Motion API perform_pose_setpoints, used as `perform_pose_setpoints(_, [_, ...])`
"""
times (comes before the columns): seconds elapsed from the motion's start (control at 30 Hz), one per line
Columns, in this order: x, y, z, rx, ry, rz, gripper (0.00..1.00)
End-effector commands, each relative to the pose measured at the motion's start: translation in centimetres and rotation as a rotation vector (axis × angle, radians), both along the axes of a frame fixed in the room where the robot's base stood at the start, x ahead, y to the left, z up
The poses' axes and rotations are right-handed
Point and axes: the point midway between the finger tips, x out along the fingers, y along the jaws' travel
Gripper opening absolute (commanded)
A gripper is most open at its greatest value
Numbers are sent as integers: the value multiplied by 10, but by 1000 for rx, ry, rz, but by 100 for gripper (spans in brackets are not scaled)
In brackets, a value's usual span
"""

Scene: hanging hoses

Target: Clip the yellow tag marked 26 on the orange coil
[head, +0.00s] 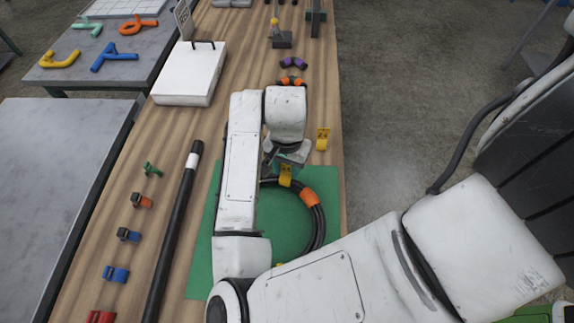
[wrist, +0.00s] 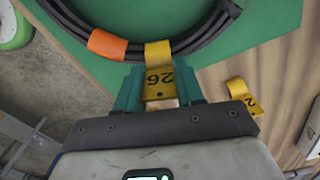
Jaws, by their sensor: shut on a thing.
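My gripper (wrist: 160,84) has teal fingers and is shut on the yellow tag marked 26 (wrist: 158,56), whose number shows between the fingers in the wrist view. The tag's outer end overlaps the black hose coil; I cannot tell whether it wraps around the hose. The coil (head: 320,228) has an orange band (head: 310,198) and lies on a green mat (head: 328,179). The band also shows left of the tag in the wrist view (wrist: 107,44). My arm hides the coil's left side in the head view.
Another yellow tag (head: 323,138) lies on the wooden table beside the mat; it also shows in the wrist view (wrist: 243,96), its number partly hidden. Several coloured clips, including a blue one (head: 116,273), lie left of a long black bar (head: 174,230). A white case (head: 187,75) stands farther back.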

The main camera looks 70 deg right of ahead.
Motion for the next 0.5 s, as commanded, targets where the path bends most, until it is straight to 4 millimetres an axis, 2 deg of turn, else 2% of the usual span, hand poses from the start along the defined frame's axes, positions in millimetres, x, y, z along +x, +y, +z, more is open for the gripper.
perform_pose_setpoints(0.5, [0, 0, -14, 0, 0, 0, 7])
